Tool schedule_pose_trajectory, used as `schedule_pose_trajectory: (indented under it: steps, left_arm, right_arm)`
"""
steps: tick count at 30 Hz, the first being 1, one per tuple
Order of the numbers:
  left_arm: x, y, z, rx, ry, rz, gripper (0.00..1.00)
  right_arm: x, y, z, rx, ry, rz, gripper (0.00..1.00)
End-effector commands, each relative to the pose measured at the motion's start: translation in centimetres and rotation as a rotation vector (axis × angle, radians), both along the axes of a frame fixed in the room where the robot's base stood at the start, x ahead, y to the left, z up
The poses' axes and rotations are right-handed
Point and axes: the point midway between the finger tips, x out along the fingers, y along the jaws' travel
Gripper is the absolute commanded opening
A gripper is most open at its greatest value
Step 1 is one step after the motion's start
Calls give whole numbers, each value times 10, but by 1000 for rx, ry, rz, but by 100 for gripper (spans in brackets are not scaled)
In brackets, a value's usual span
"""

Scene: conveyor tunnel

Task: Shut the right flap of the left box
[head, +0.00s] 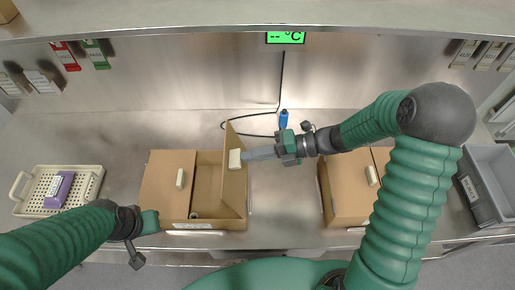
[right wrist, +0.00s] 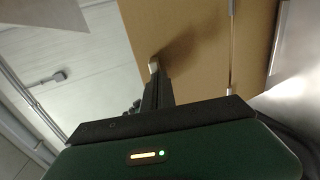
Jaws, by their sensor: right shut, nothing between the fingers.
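The left box (head: 193,225) is a brown carton on the steel bench in the head view. Its left flap (head: 165,182) lies flat over the left half. A pale handle (head: 235,159) sits on the right flap's outer face. My right gripper (head: 248,154) is shut and empty, its tips at or very near this handle. In the right wrist view the fingers (right wrist: 154,85) point at the brown cardboard. My left gripper (head: 149,222) is by the box's front left corner; its fingers are unclear.
A second brown box (head: 345,190) stands to the right, partly behind my right arm. A white basket (head: 91,183) holding a purple item (head: 58,188) is at the left. A grey bin (head: 488,175) is at the far right. A black cable with a blue end (head: 283,119) lies behind.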

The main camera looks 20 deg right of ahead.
Motion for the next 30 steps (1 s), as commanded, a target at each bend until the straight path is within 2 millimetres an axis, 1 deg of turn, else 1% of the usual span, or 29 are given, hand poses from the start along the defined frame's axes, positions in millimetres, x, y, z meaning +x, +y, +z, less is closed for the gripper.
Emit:
schedule_pose_trajectory:
  steps: [1,5,7,9,12,15,18,21,24,30]
  left_arm:
    - [0,0,16,0,0,0,0]
    - [0,0,44,0,0,0,0]
    - [0,0,62,0,0,0,0]
    - [0,0,82,0,0,0,0]
    - [0,0,104,0,-1,0,0]
    - [0,0,120,0,-1,0,0]
    - [0,0,132,0,0,0,0]
    - [0,0,138,0,0,0,0]
    - [0,0,140,0,0,0,0]
    - [0,0,137,0,0,0,0]
  right_arm:
    - [0,4,10,-18,6,3,0]
    - [3,15,15,-91,27,4,0]
    - [5,22,17,-144,42,6,0]
    - [8,32,18,-206,59,7,0]
    - [11,46,14,-298,84,8,0]
    - [15,59,9,-390,108,8,0]
    - [19,72,1,-481,132,9,0]
    - [22,82,-10,-476,139,2,0]
    - [26,94,-19,-476,137,1,0]
    - [32,115,-38,-474,135,1,0]
